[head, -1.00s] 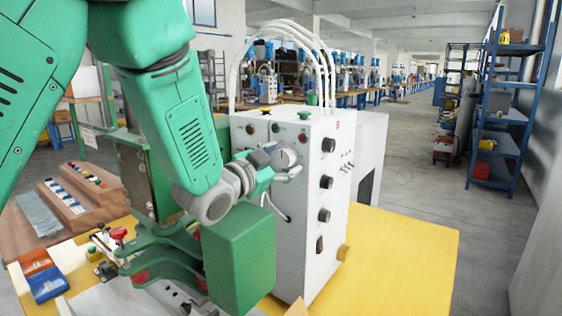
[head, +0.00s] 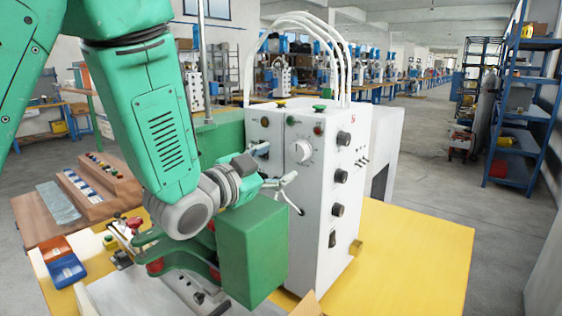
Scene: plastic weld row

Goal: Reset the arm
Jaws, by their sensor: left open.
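My left arm comes in from the left and reaches across to the front of a white control box. My left gripper (head: 272,176) is open and empty, its fingers pointing right, beside the box's left part. A white round dial (head: 303,151) on the white control box (head: 318,220) is in plain view, just up and right of the fingers. I cannot tell whether a finger touches the box. A green block of the welding machine (head: 254,250) stands just below the gripper. My right gripper is not in view.
The yellow table (head: 420,250) is clear on the right. Orange and blue bins (head: 66,270) sit at its left edge. A wooden stepped rack (head: 95,185) is further left. White hoses (head: 300,30) arch above the box. Blue shelves (head: 520,110) stand far right.

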